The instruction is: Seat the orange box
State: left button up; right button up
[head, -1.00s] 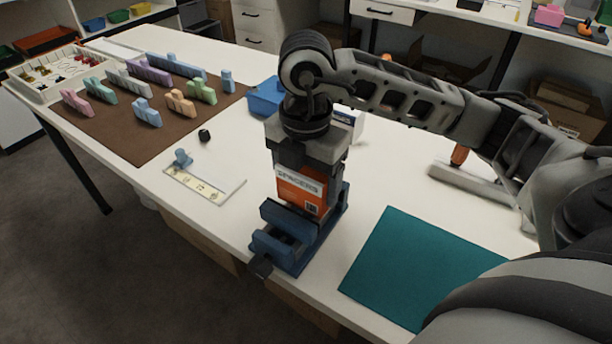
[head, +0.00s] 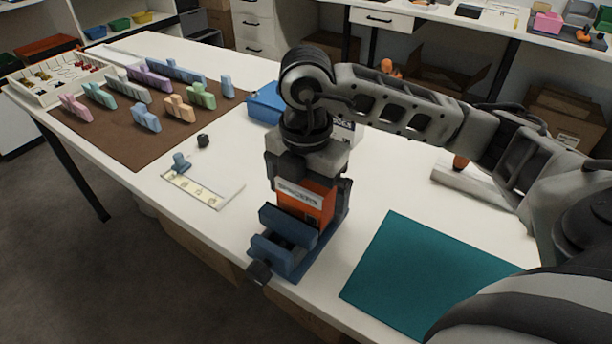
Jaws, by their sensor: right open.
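The orange box (head: 309,206), with a white "SPACERS" label, stands upright in the blue vise (head: 290,238) at the table's front edge. Its lower part is hidden behind the vise's front jaw. My right gripper (head: 308,184) points straight down over the box, with its fingers at the box's two sides. It is open, and I cannot tell whether the fingers still touch the box. My left gripper is out of view.
A teal mat (head: 425,272) lies right of the vise. A blue bin (head: 265,103) and a white box (head: 343,131) stand behind my arm. A brown mat (head: 130,128) with several pastel blocks lies at left.

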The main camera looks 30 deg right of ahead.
jog(key=shift+r, duration=0.45)
pick_arm(q)
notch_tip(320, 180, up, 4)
jog(key=p, duration=0.4)
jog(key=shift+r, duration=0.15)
pick_arm(e)
notch_tip(320, 180, up, 15)
